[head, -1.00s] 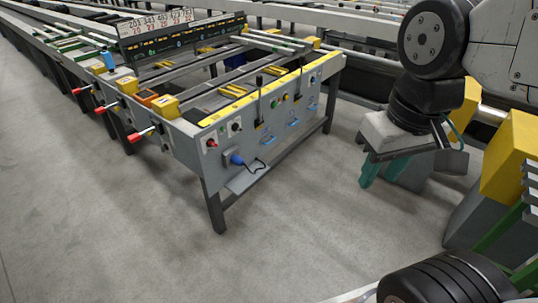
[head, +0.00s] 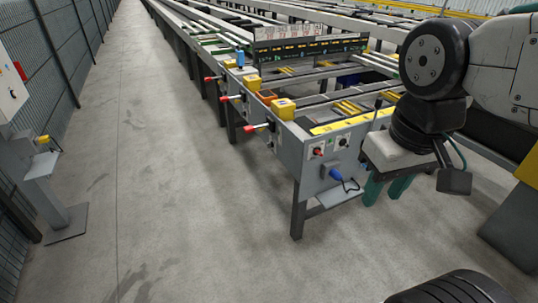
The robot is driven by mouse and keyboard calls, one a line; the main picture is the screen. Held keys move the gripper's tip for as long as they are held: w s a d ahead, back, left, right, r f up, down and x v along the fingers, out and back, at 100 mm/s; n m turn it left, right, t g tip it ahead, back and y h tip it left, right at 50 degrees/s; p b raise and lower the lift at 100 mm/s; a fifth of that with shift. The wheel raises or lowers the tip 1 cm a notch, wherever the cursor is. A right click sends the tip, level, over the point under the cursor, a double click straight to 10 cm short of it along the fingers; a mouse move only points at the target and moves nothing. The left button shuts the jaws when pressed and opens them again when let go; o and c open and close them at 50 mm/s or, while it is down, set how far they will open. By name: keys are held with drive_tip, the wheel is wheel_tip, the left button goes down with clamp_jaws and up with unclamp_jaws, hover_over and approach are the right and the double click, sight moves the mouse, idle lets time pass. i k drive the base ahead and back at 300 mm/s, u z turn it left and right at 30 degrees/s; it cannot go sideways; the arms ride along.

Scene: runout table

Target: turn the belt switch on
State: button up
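The runout table (head: 296,150) stands in the middle, its grey end panel facing me. On the panel's left part are a red knob on a white plate (head: 318,152) and a dark knob on a white plate (head: 342,142). I cannot tell which control is the belt switch or how either knob is set. My gripper (head: 386,190) hangs at the right with its teal fingers apart, pointing down and empty. In the picture it lies right of the two knobs, and it and my arm hide the right part of the panel.
A blue plug with a black cable (head: 336,174) sits below the knobs. Red-tipped levers (head: 256,127) stick out from the table's left side. A grey control box (head: 12,85) on a post stands by the mesh fence at far left. The floor between is clear.

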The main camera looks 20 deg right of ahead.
sight(316, 150)
drive_tip(key=u, duration=0.45)
drive_tip(key=i, duration=1.1)
drive_tip(key=z, duration=0.25)
